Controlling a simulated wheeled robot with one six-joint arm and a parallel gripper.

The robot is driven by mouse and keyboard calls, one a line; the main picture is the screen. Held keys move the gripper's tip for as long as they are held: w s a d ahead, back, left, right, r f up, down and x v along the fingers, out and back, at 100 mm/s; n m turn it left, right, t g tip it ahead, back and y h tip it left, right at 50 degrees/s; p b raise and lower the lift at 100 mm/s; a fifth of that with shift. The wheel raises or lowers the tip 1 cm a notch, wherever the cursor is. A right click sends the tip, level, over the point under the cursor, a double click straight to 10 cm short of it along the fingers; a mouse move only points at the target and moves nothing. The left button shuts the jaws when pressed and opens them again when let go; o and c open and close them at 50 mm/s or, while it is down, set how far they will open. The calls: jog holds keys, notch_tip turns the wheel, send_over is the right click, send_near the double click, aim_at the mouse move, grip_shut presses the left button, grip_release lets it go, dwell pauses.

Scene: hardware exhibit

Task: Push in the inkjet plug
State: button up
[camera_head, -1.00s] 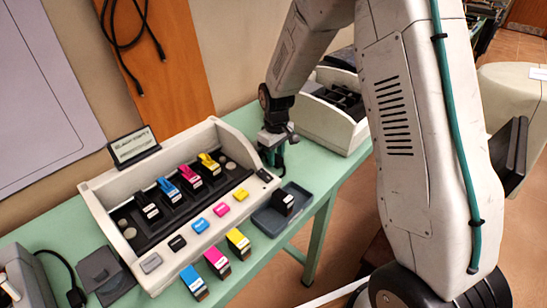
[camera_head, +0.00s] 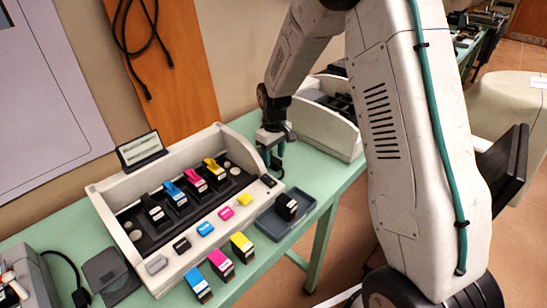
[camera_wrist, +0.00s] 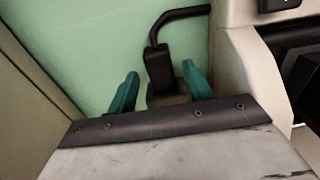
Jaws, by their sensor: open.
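My gripper (camera_head: 276,157) hangs over the green table, just right of the white inkjet exhibit (camera_head: 146,255). In the wrist view my gripper (camera_wrist: 158,85) has its two teal fingers apart. A black plug (camera_wrist: 158,66) with a thick, bent black cable shows between and just beyond the fingertips. The fingers do not visibly close on it. The plug's far end is hidden or unclear, and no socket is clear.
A second white unit (camera_head: 323,122) with black compartments stands right of my gripper. Cartridges stand in the exhibit, and loose ones (camera_head: 221,264) stand at the table front. A grey tray (camera_head: 268,226) holds a black cartridge. A pale casing (camera_wrist: 248,75) borders the plug's right side.

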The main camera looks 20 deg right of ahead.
aim_at(274, 159)
notch_tip(274, 159, up, 7)
jog(key=shift+f, duration=0.15)
dwell(0.5)
jog(key=s+r+m, duration=0.1)
jog(key=s+r, duration=0.5)
jog(key=s, duration=0.6)
jog(key=s+a+r+m+t, duration=0.1)
jog(key=s+r, duration=0.4)
jog(key=s, duration=0.7)
jog(key=s+r+m, duration=0.2)
jog(key=s+r, duration=0.4)
jog(key=s, duration=0.6)
jog(key=shift+s+a+r+m, duration=0.3)
jog(key=shift+s+a+m, duration=0.05)
jog(key=shift+s+m, duration=0.05)
